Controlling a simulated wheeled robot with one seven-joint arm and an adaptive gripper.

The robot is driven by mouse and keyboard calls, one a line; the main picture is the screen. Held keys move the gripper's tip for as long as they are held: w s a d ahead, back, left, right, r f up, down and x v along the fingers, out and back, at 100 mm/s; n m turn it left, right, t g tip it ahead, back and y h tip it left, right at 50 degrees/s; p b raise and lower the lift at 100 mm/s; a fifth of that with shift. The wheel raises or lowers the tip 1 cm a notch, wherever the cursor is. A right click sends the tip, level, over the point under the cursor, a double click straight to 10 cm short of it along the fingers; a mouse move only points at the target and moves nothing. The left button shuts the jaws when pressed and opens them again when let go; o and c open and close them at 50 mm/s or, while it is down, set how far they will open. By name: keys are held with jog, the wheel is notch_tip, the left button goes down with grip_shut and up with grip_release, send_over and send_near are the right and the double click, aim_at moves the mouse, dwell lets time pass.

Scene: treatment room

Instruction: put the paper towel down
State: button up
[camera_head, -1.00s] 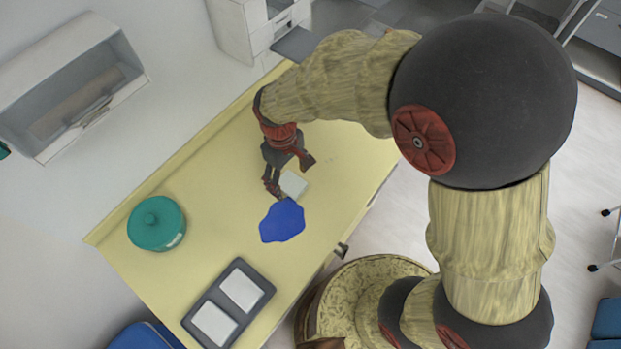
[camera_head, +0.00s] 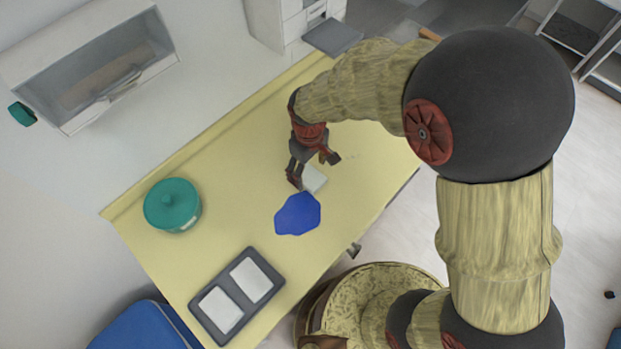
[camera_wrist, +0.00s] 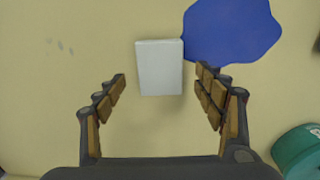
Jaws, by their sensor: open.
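The paper towel is most likely the small white folded block (camera_wrist: 160,67) on the yellow table; in the head view (camera_head: 314,179) it lies just beside the gripper. My gripper (camera_wrist: 161,92) is open, its two fingers spread wide to either side of the white block without touching it. In the head view my gripper (camera_head: 313,170) is low over the table, pointing down. A flat blue patch (camera_wrist: 232,28) lies right beside the block, its edge at or very near the block's side; it also shows in the head view (camera_head: 298,215).
A dark tray (camera_head: 237,287) with two white pieces lies at the table's near left end. A green lidded pot (camera_head: 172,205) stands on the left. The yellow table (camera_head: 235,170) is clear between pot and gripper. A cabinet (camera_head: 110,75) hangs on the wall.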

notch_tip(320, 180, down, 2)
jog(key=shift+f, duration=0.25)
jog(key=c, duration=0.8)
jog(key=shift+r, duration=0.15)
jog(key=shift+c, duration=0.6)
